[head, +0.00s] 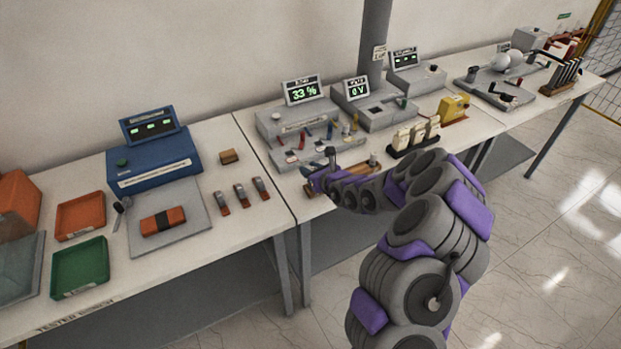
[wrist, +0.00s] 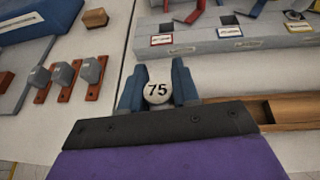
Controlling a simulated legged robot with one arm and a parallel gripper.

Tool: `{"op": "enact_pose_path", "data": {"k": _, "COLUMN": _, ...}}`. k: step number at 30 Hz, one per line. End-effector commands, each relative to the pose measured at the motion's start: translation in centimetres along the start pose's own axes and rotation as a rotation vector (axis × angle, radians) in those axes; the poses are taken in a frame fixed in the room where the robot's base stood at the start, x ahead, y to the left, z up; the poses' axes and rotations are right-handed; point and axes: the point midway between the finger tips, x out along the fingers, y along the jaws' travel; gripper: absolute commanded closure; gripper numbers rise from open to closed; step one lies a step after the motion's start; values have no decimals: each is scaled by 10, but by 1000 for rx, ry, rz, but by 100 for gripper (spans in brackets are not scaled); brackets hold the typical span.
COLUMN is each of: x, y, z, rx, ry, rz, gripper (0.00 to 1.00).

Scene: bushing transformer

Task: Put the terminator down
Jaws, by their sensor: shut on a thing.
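The terminator (wrist: 157,93) shows in the wrist view as a round white end marked "75". It sits between the two blue fingers of my gripper (wrist: 157,82), which is shut on it. In the head view my gripper (head: 322,179) is near the front edge of the middle table, close to the table's left end. The terminator cannot be made out clearly there. A wooden tray (wrist: 290,107) with a long slot lies to the right of my gripper. In the head view the tray (head: 362,168) is partly behind my arm.
A grey panel (wrist: 225,40) with labelled sockets lies beyond my gripper. Three orange-and-grey pieces (head: 240,196) and a small brown block (head: 229,156) lie on the left table. A rack of cream-coloured pieces (head: 414,137) stands right of the tray. Bare tabletop surrounds my gripper's left side.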

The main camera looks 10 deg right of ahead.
Motion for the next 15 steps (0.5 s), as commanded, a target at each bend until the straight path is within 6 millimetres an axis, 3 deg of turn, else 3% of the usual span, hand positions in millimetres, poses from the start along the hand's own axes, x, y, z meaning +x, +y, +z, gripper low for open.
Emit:
{"op": "enact_pose_path", "data": {"k": 2, "x": 6, "y": 0, "z": -1, "rx": -3, "ry": 0, "rz": 2, "gripper": 100}}
{"op": "enact_pose_path", "data": {"k": 8, "x": 16, "y": -1, "z": -32, "rx": 1, "ry": 5, "rz": 3, "gripper": 100}}
{"op": "enact_pose_path", "data": {"k": 15, "x": 18, "y": -3, "z": -36, "rx": 5, "ry": 8, "rz": 2, "gripper": 100}}
